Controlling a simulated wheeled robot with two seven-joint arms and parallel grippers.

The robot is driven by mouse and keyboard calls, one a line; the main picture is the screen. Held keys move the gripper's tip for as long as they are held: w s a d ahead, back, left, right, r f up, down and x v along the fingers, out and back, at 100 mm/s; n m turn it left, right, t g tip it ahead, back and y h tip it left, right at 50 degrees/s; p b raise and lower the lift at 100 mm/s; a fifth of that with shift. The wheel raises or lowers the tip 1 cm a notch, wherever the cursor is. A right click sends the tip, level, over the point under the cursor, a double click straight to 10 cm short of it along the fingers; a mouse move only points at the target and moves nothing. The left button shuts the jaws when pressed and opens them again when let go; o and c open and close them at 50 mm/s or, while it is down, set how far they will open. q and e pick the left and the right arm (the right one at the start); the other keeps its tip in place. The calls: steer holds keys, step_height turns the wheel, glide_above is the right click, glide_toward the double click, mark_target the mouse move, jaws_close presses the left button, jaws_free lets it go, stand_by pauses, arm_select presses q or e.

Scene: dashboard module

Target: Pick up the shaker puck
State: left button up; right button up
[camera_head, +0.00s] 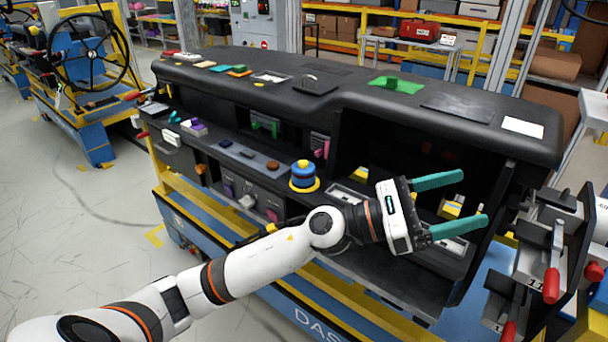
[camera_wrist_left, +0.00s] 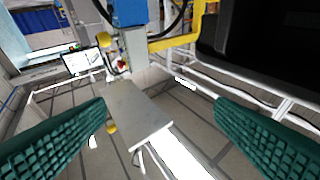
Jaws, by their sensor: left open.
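I cannot tell for certain which thing is the shaker puck. A round blue piece on a yellow base (camera_head: 304,177) stands upright on the dashboard's middle ledge, left of my left gripper. A small brown-orange round piece (camera_head: 272,165) lies to its left. My left gripper (camera_head: 473,199) is open, with its two teal fingers pointing right in front of the dashboard's right-hand recess. In the left wrist view the ribbed fingers stand wide apart with nothing between them, and neither round piece shows. My right gripper is not in view.
The black dashboard module (camera_head: 460,118) rests on a blue and yellow stand. A green tray (camera_head: 396,85) and a white card (camera_head: 522,127) lie on its top. Red-handled clamps (camera_head: 551,285) stand at the right edge. The floor at left (camera_head: 90,250) is clear.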

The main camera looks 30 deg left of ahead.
arm_select(q)
steer(key=d+f+m+g, duration=0.1)
steer(key=m+g, duration=0.4)
steer(key=m, duration=0.2)
steer(key=m+g+y, duration=0.2)
steer(key=m+y, duration=1)
steer(key=y, duration=0.9)
glide_toward(303, 163)
steer(key=p+x, duration=0.1)
steer(key=x, duration=0.4)
steer(key=shift+a+f, duration=0.15)
steer(key=shift+f, duration=0.05)
steer(key=shift+p+x, duration=0.9)
steer(key=shift+x, duration=2.25)
steer(key=c, duration=1.3)
steer(key=shift+r, duration=0.15)
steer(key=shift+c, duration=0.6)
